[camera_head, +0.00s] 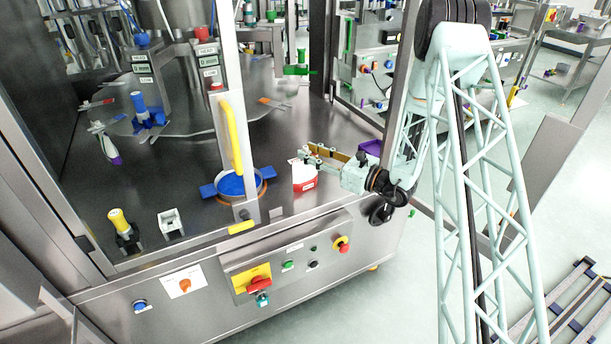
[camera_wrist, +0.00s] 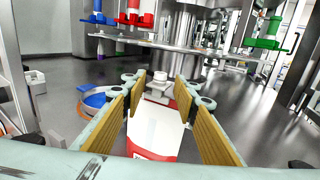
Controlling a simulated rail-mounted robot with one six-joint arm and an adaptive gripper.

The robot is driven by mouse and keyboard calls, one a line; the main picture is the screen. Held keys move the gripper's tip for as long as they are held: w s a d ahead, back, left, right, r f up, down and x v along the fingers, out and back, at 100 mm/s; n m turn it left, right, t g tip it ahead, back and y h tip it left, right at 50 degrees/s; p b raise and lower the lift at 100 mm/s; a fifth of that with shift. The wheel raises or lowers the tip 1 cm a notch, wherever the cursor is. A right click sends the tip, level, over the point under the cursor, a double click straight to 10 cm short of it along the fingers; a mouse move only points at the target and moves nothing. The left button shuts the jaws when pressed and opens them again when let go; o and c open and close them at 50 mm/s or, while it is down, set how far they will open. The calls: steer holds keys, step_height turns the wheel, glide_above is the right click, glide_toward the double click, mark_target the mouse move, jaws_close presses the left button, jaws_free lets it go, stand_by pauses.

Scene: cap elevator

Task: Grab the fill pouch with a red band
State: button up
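The fill pouch with a red band (camera_head: 304,176) stands on the steel deck of the machine, right of the blue round dish. It is white with a red band low on its body. In the wrist view the pouch (camera_wrist: 156,130) shows between the finger pads, with its pale cap toward the far side and a red edge at the bottom. My gripper (camera_head: 314,158) is at the pouch's upper right in the head view. In the wrist view my gripper (camera_wrist: 160,110) is open, with a tan pad on each side of the pouch. I cannot tell whether the pads touch it.
A blue dish with an orange rim (camera_head: 238,186) is left of the pouch, near the yellow-handled door post (camera_head: 235,138). A purple bin (camera_head: 371,147) lies behind my wrist.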

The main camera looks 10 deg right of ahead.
steer(key=shift+x, duration=0.9)
steer(key=c, duration=0.6)
